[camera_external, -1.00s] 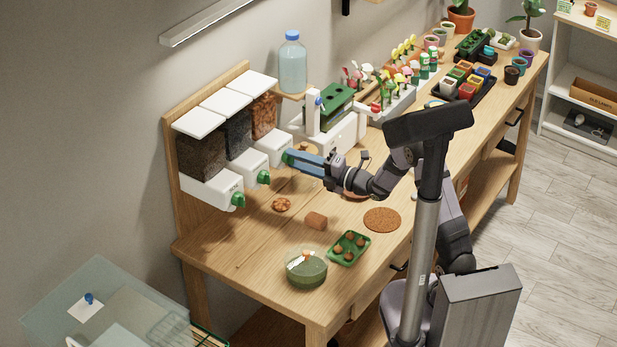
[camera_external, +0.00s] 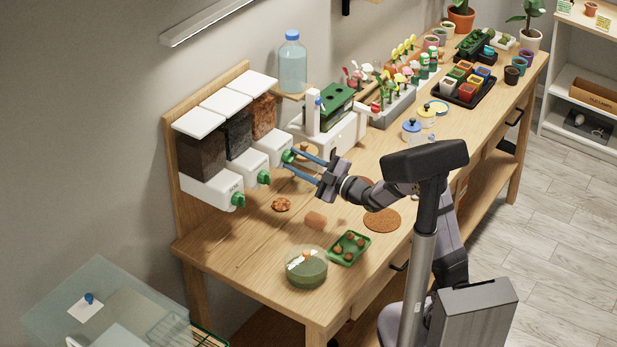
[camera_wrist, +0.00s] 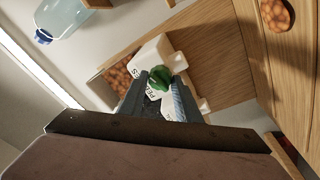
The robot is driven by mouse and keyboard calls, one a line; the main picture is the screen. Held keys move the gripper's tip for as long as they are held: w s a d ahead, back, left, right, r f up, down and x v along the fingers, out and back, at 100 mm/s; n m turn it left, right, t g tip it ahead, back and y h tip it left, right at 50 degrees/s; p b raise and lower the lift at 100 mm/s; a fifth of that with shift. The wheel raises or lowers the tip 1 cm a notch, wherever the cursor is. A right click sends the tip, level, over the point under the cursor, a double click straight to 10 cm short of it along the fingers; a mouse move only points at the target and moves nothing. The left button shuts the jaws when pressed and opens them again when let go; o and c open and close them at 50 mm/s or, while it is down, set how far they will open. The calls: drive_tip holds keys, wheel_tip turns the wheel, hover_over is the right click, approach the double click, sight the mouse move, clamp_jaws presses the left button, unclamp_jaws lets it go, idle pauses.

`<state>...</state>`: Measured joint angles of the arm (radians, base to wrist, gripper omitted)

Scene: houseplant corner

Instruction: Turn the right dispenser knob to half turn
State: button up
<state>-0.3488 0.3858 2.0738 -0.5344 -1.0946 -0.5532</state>
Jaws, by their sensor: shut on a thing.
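The right dispenser (camera_external: 273,148) holds orange-brown pellets behind its clear front and has a white outlet box. Its green knob (camera_external: 288,156) faces the bench and also shows in the wrist view (camera_wrist: 160,77). My gripper (camera_external: 292,162) has its two blue-grey fingers at opposite sides of this knob, shut on it. In the wrist view the fingers (camera_wrist: 157,88) flank the knob, just in front of the white box (camera_wrist: 155,54). The fingers hide part of the knob, and its exact turn angle cannot be read.
The middle dispenser's green knob (camera_external: 263,177) and the left dispenser's green knob (camera_external: 238,200) stick out nearby. A water bottle (camera_external: 292,62) stands on a shelf above. A terracotta pot (camera_external: 315,220), green tray (camera_external: 349,247) and bowl (camera_external: 306,270) sit on the bench (camera_external: 240,250).

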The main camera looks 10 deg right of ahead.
drive_tip(key=shift+s+a+r+m+t+h, duration=0.15)
drive_tip(key=shift+m+h, duration=0.4)
drive_tip(key=shift+m, duration=3.3)
drive_tip(key=shift+f+m+t+h, duration=0.15)
drive_tip(key=shift+m+h, duration=0.35)
drive_tip(key=shift+m, duration=3.3)
drive_tip(key=shift+s+a+r+m+t+h, duration=0.15)
drive_tip(key=shift+m+h, duration=0.4)
drive_tip(key=shift+m, duration=3.3)
drive_tip(key=o, duration=1)
drive_tip(key=shift+w, duration=0.1)
drive_tip(key=shift+d, duration=0.15)
